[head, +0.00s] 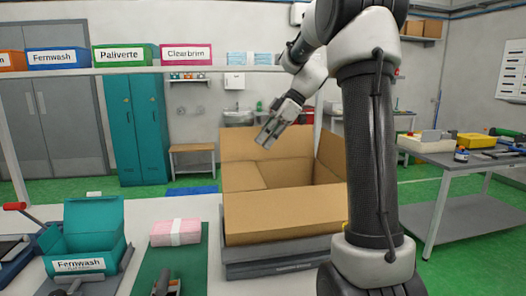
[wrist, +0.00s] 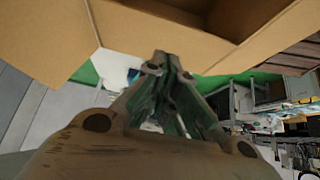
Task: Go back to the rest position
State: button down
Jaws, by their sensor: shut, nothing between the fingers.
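My gripper (head: 267,137) hangs in the air over the open cardboard box (head: 285,217), near its back left part, pointing down and to the left. In the wrist view my gripper (wrist: 162,62) has its fingertips together with nothing between them. The cardboard box (wrist: 185,45) fills the top of the wrist view, its flaps standing open. The part of the box that shows inside looks empty; its floor is partly hidden. My arm rises at the right of the head view and hides the box's right end.
A teal Fernwash carton (head: 85,240) stands open at the left of the bench. A pink and white pack (head: 176,232) lies on a green mat (head: 190,262). A shelf above holds Fernwash, Paliverte and Clearbrim boxes (head: 186,54). A side table (head: 470,157) with items stands at the right.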

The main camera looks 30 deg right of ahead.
jog(key=v, duration=0.7)
jog(key=shift+d+f, duration=0.3)
jog(key=shift+d, duration=0.05)
